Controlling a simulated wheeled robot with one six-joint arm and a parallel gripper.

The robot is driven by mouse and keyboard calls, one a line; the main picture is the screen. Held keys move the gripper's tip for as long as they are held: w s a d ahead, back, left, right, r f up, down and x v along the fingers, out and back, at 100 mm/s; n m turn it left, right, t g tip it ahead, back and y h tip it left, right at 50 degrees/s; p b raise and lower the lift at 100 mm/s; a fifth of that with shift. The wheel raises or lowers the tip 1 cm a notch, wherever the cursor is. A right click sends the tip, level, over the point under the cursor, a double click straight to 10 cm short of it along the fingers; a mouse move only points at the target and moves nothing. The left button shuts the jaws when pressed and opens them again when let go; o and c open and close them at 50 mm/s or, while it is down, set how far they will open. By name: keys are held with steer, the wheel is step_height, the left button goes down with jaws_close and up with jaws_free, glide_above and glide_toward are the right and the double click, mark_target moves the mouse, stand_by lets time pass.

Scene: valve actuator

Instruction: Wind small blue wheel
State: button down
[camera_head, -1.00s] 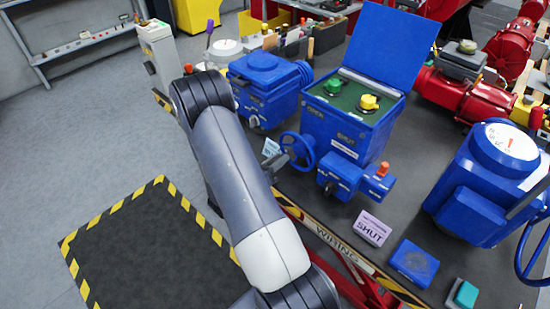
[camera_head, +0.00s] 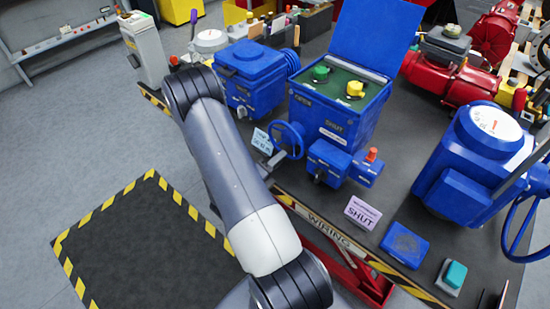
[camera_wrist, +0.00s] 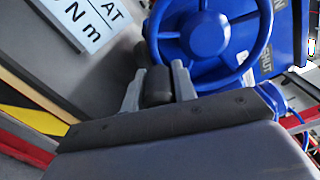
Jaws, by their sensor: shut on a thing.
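The small blue wheel (camera_head: 287,141) stands upright on the left side of the blue actuator box (camera_head: 335,112). In the wrist view its spoked rim (camera_wrist: 262,38) fills the top middle. My gripper (camera_wrist: 157,84) is at the wheel's lower left edge, its two grey fingers closed on a dark, rounded handle (camera_wrist: 157,92) beside the rim. In the head view my gripper (camera_head: 269,163) is small and partly hidden by my arm, so the grip on the handle is clear only in the wrist view.
A torque label (camera_head: 261,140) stands just left of the wheel. The SHUT sign (camera_head: 362,213), a blue pad (camera_head: 405,245) and a large blue actuator (camera_head: 470,165) are further right. Striped floor mat (camera_head: 145,245) lies left.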

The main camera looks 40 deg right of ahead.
steer(key=shift+s+n, duration=0.15)
steer(key=shift+n, duration=0.15)
steer(key=c, duration=1.1)
jaws_free()
steer(key=shift+c, duration=0.2)
steer(key=a+b, duration=0.2)
steer(key=a, duration=0.8)
steer(key=shift+s+a, duration=0.4)
steer(key=shift+s, duration=0.05)
steer(key=shift+d, duration=0.15)
steer(key=shift+w+d+p, duration=0.15)
steer(key=shift+d+p, duration=0.2)
steer(key=shift+d, duration=1.4)
steer(key=shift+w+d+p, duration=0.15)
steer(key=shift+d+p, duration=0.2)
steer(key=shift+d, duration=1.45)
steer(key=shift+w+d+p, duration=0.15)
steer(key=shift+d+p, duration=0.2)
steer(key=shift+d, duration=1.4)
steer(key=shift+a, duration=0.1)
